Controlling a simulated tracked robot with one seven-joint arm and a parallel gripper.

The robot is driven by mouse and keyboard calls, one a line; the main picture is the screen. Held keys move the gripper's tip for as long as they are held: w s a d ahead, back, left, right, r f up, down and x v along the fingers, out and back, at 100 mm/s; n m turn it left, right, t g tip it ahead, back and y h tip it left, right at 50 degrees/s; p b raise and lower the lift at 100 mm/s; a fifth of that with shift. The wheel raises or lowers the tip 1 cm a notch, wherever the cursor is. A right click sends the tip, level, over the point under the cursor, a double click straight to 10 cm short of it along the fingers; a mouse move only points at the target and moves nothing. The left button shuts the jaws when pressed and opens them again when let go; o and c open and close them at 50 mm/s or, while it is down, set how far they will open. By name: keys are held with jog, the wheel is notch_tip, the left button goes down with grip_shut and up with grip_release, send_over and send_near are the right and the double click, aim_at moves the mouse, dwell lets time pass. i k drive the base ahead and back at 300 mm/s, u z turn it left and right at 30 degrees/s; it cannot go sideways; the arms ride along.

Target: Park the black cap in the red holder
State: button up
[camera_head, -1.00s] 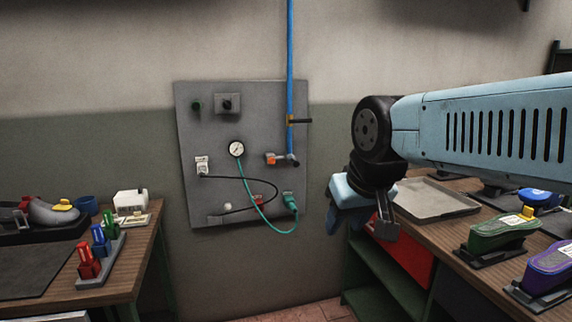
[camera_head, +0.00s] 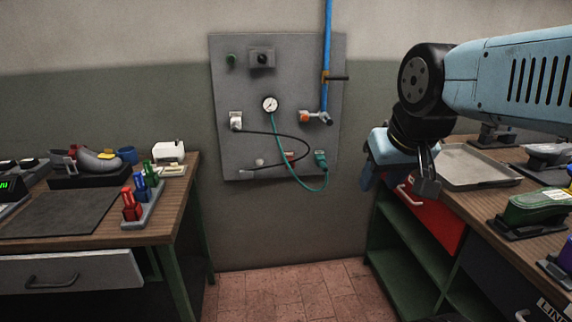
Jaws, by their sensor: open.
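A grey panel (camera_head: 225,95) is fixed to the wall ahead. I cannot make out the black cap for certain. A black cord (camera_head: 300,139) loops from a white socket (camera_head: 236,120) down to the panel's lower left. A teal hose (camera_head: 281,150) runs from the gauge (camera_head: 270,104) to a teal connector (camera_head: 321,158). My gripper (camera_head: 400,178) is open, pointing down, to the right of the panel in the picture; it appears empty.
The left bench (camera_head: 165,225) bears a rack with red, blue and green items (camera_head: 145,205). The right bench (camera_head: 478,208) bears a grey tray (camera_head: 475,165) and a green device (camera_head: 535,208). A blue pipe (camera_head: 327,50) runs down to the panel. Tiled floor (camera_head: 290,285) between the benches is clear.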

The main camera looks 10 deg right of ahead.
aim_at(329, 120)
jog(key=k, duration=1.35)
jog(key=u, duration=0.45)
jog(key=i, duration=2.3)
jog(key=z, duration=0.5)
